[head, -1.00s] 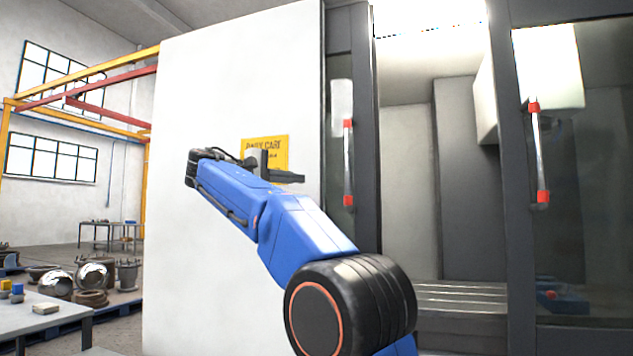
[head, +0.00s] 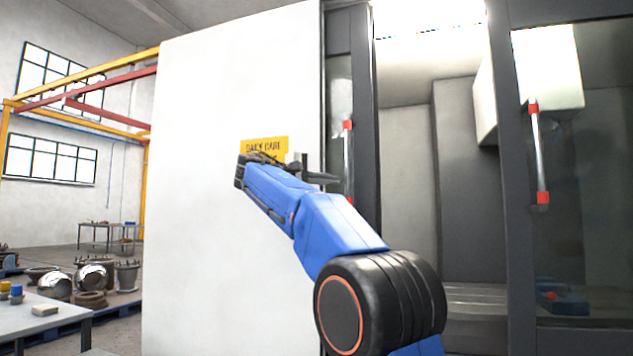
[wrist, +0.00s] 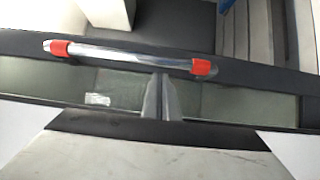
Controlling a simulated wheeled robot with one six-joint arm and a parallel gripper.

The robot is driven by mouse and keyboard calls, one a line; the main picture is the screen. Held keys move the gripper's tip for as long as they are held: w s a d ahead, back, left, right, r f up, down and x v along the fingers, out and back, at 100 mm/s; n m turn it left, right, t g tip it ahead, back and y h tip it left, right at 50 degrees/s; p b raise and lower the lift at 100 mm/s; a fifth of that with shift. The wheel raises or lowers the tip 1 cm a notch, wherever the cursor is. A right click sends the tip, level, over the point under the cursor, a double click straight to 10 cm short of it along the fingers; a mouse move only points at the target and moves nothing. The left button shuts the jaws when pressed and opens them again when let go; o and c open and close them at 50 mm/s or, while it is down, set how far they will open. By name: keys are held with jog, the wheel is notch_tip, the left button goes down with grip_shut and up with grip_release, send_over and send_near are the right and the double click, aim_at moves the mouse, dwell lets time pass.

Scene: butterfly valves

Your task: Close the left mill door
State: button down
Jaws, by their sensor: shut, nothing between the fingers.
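The left mill door (head: 363,60) is a dark-framed glass panel, slid left so that only a narrow strip shows beside the white machine wall. Its handle (head: 348,155) is an upright silver bar with red ends. In the wrist view the handle (wrist: 130,57) lies across the upper part of the picture. My gripper (head: 334,179) is just left of the handle's lower half in the head view. In the wrist view my gripper (wrist: 160,85) is shut and empty, below the handle near its right end, with a small gap between them.
The wide opening (head: 440,180) right of the left door shows the mill's bright interior. The right door (head: 522,240) has a similar handle (head: 538,155). A yellow sign (head: 264,146) is on the white wall (head: 220,250). A table (head: 45,312) stands at the lower left.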

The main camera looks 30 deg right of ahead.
jog(key=shift+s+d+f, duration=0.1)
jog(key=shift+s+d, duration=0.2)
jog(key=shift+d, duration=0.2)
jog(key=s+d, duration=1.2)
jog(key=s, duration=0.3)
jog(key=s+d, duration=1.1)
jog(key=s, duration=0.4)
jog(key=shift+s+d, duration=0.3)
jog(key=shift+d, duration=0.1)
jog(key=shift+s, duration=0.1)
